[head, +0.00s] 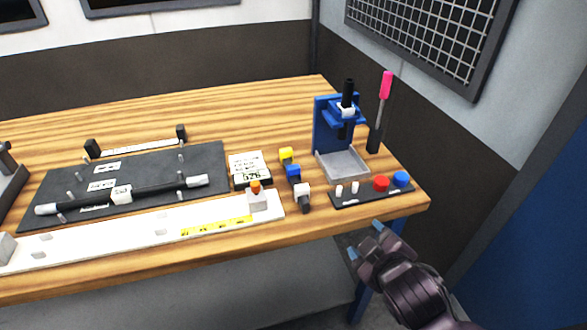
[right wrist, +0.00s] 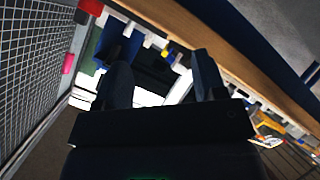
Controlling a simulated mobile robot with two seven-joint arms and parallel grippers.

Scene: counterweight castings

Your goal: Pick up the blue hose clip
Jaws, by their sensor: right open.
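The blue hose clip (head: 293,173) lies on the wooden table in the head view. It sits in a short row between a yellow clip (head: 286,155) and a white clip (head: 302,191), all with dark parts. My right gripper (head: 365,240) is open and empty, off the table's front right edge, to the right of the clip and nearer the camera. Its two dark fingers also stand apart in the right wrist view (right wrist: 163,78). I cannot pick out the blue clip for sure in that view. My left gripper is not in view.
A blue stand (head: 327,125) with a grey tray is right of the clips. A black strip (head: 362,196) with red and blue caps lies in front. A pink-handled tool (head: 385,86) stands upright. A small display box (head: 238,167) and a long white bar (head: 130,233) lie left.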

